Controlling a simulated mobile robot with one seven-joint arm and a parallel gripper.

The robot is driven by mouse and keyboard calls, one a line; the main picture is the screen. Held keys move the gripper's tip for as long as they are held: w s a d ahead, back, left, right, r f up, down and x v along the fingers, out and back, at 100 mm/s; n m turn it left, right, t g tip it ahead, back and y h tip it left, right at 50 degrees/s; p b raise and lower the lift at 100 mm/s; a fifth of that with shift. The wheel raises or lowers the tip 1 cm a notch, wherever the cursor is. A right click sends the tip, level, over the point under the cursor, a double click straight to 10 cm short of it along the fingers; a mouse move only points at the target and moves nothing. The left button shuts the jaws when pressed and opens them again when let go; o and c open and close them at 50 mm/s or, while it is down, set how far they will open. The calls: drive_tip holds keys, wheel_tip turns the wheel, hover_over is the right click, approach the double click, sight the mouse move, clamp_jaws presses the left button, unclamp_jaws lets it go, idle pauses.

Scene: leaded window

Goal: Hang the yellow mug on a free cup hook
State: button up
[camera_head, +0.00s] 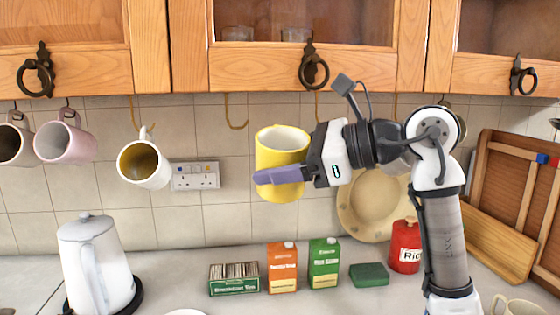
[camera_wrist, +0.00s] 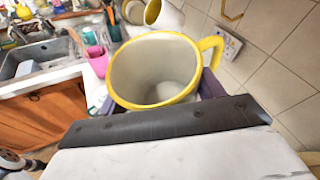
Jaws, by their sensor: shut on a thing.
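The yellow mug (camera_head: 281,150) is held upright in the air in front of the tiled wall. My gripper (camera_head: 280,175) is shut on it from the right, a purple finger lying across its near side. In the wrist view the mug (camera_wrist: 155,72) shows a white inside, yellow rim and a yellow handle at the right; the handle is hidden in the head view. An empty brass cup hook (camera_head: 236,112) hangs under the cabinet, left of the mug. Another hook (camera_head: 317,106) is just right of the mug, partly hidden by my arm.
A white mug with a yellow inside (camera_head: 144,165), a pink mug (camera_head: 65,142) and a dark-lined mug (camera_head: 15,145) hang on the left. Cabinet doors with ring pulls (camera_head: 313,67) sit above. A kettle (camera_head: 93,265) and boxes (camera_head: 282,267) stand on the counter below.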

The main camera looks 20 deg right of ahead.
drive_tip(key=shift+w+d+r+p, duration=0.2)
drive_tip(key=shift+w+p, duration=0.15)
drive_tip(key=shift+w, duration=0.15)
drive_tip(key=shift+w+d+r+p, duration=0.75)
drive_tip(key=shift+w+p, duration=1.65)
drive_tip(key=shift+w, duration=1.75)
drive_tip(key=w+a+f+b, duration=0.1)
drive_tip(key=a+f+b, duration=0.1)
drive_tip(key=a, duration=0.3)
drive_tip(key=shift+w+a+b, duration=0.2)
drive_tip(key=shift+w+b, duration=0.2)
drive_tip(key=shift+b, duration=0.1)
drive_tip(key=o, duration=1.3)
drive_tip(key=shift+c, duration=0.2)
drive_tip(key=shift+f, duration=0.1)
